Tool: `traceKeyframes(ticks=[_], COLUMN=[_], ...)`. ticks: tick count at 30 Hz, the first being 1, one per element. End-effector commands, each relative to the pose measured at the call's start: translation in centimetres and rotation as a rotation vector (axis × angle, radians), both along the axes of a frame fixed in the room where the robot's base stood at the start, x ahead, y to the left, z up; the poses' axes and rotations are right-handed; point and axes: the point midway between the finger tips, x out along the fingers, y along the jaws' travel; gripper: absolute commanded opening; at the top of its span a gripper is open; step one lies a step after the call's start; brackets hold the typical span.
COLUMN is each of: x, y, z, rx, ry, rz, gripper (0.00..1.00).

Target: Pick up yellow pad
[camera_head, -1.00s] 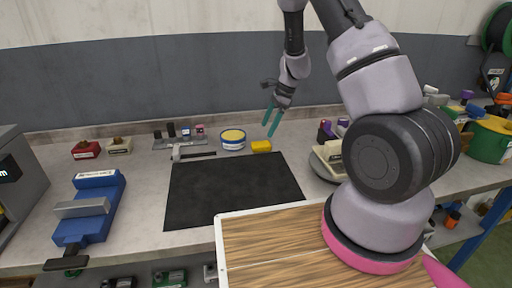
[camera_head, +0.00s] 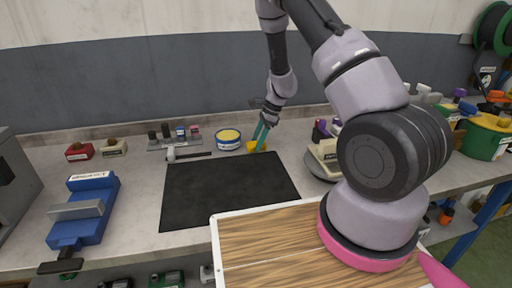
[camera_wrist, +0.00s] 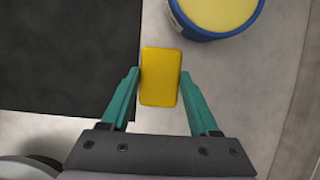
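The yellow pad (camera_wrist: 160,77) is a small block on the grey bench top, beside the edge of the black mat. In the wrist view it lies between the tips of my gripper (camera_wrist: 160,85), whose teal fingers are spread on either side of it. The left fingertip is very close to the pad; I cannot tell whether it touches. The right fingertip is also close to its side. In the head view my gripper (camera_head: 260,137) points down at the pad (camera_head: 252,146), and the fingers partly hide it.
A blue and white tin with a yellow top (camera_head: 229,139) stands just left of the pad. The black mat (camera_head: 225,190) lies in front. A hammer (camera_head: 187,155) lies to the left, and a scale-like device (camera_head: 322,158) stands to the right.

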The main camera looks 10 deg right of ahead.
Motion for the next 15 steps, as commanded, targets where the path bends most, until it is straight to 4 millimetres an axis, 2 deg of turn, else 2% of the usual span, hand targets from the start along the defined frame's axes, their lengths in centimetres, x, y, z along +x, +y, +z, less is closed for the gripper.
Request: traceKeyframes(ticks=[1,3,11,15], x=[0.0,0.0,0.0,0.1], y=[0.0,0.0,0.0,0.0], z=[0.0,0.0,0.3,2.2], rx=[0.000,0.000,0.000,0.001], ry=[0.000,0.000,-0.001,-0.004], rz=[0.000,0.000,0.001,0.002], gripper=[0.29,0.08,0.08,0.08])
